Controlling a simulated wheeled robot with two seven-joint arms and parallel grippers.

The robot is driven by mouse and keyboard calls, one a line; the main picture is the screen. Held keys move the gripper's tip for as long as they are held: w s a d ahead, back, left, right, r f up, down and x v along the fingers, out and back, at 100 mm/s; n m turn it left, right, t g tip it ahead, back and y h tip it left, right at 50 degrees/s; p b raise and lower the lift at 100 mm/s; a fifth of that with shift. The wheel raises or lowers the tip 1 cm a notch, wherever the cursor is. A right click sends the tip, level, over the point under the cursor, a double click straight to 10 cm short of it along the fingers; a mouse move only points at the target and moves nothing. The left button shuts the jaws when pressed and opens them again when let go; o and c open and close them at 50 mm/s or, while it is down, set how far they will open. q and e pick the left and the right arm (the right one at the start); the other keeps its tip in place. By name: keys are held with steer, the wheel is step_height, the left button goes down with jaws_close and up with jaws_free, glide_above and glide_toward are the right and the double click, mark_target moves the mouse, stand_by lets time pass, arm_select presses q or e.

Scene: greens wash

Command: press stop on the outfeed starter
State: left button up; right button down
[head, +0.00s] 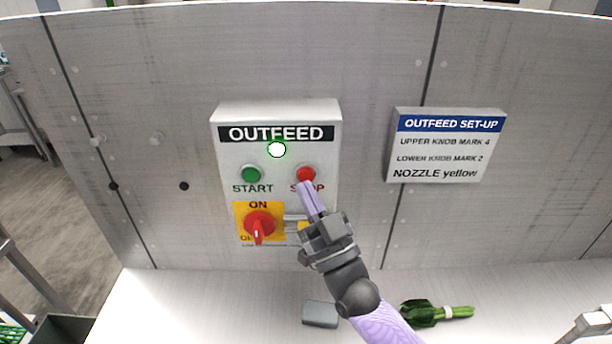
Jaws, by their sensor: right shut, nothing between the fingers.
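The outfeed starter (222,150) is a pale box on the grey panel, headed OUTFEED. Its red STOP button (306,173) is at the upper right, and its green START button (251,174) is to the left. A round lamp (277,149) between and above them glows white with a green rim. A red rotary switch (259,225) sits on a yellow plate below. My right gripper (308,188) is shut and empty, its fingertips at the lower edge of the STOP button, covering part of the STOP label. I cannot tell whether they touch the button. My left gripper is out of view.
A sign (446,148) headed OUTFEED SET-UP is on the panel to the right. The panel between starter and sign is clear.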

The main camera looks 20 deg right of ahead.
stand_by(0.9)
steer(key=shift+w+d, duration=0.1)
steer(key=shift+w, duration=0.3)
steer(key=shift+w+d+b, duration=0.15)
steer(key=shift+w+b, duration=0.25)
steer(key=shift+b, duration=0.1)
stand_by(0.8)
steer(key=shift+s, duration=0.1)
steer(key=shift+s+a+p, duration=0.3)
steer(key=shift+s+p, duration=0.3)
steer(key=shift+s, duration=0.1)
